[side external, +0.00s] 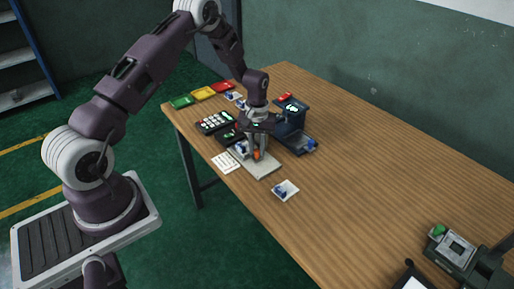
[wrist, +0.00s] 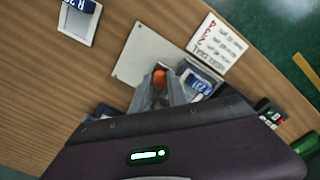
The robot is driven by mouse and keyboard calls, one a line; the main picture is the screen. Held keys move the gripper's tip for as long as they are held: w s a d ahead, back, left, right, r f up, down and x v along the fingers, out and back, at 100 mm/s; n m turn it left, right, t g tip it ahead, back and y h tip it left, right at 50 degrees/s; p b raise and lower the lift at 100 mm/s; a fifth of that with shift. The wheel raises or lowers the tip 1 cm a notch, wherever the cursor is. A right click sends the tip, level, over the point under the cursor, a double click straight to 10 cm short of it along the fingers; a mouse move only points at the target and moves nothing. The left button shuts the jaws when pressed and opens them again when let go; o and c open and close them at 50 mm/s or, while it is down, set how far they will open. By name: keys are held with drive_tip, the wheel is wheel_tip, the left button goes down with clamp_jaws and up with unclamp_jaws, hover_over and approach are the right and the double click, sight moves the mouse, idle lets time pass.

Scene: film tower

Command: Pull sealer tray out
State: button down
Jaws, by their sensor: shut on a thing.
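My gripper (side external: 256,152) points down over a pale grey plate (side external: 264,166) near the table's left edge. Its fingers are shut on an orange knob (side external: 257,155), which also shows between the fingertips in the wrist view (wrist: 159,76). The pale plate (wrist: 146,52) lies just beyond the knob there. A blue-and-white cartridge marked R21 (wrist: 200,84) sits right beside the fingers. The black sealer body (side external: 231,136) stands behind the gripper. My gripper hides much of the tray, so where the knob joins it cannot be seen.
A dark machine (side external: 291,116) with a red top and a low tray stands behind on the right. A keypad (side external: 214,122) and a white printed card (side external: 226,162) lie left. A blue-and-white cartridge (side external: 285,190) lies in front. The table's middle is clear.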

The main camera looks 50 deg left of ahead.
drive_tip(key=d, duration=0.8)
drive_tip(key=c, duration=1.3)
unclamp_jaws()
drive_tip(key=shift+d, duration=0.1)
drive_tip(key=shift+r, duration=0.25)
wheel_tip(320, 180, up, 7)
drive_tip(key=shift+f, duration=0.15)
